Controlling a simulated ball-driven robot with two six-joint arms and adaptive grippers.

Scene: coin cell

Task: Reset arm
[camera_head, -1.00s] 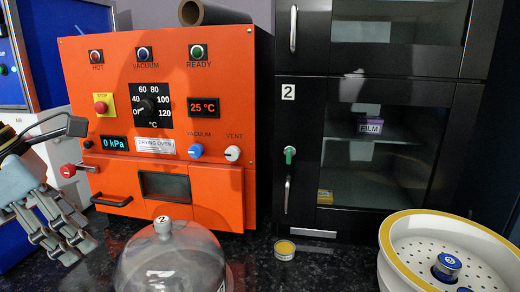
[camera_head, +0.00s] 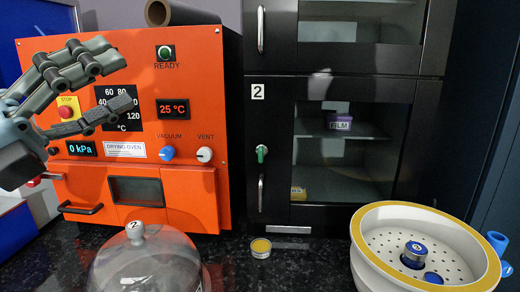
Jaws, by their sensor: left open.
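My left gripper (camera_head: 128,84) is raised at the upper left, in front of the orange drying oven (camera_head: 190,190). Its dark fingers are spread apart with nothing between them. It hides the oven's HOT and VACUUM lamps and part of the temperature dial. The oven's display reads 25 °C and its pressure display 0 kPa. My right gripper is not in view.
A clear dome with a knob (camera_head: 135,232) marked 2 stands on the dark counter. A black cabinet (camera_head: 271,120) stands behind. A white perforated bowl with a yellow rim (camera_head: 366,238) is at the right.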

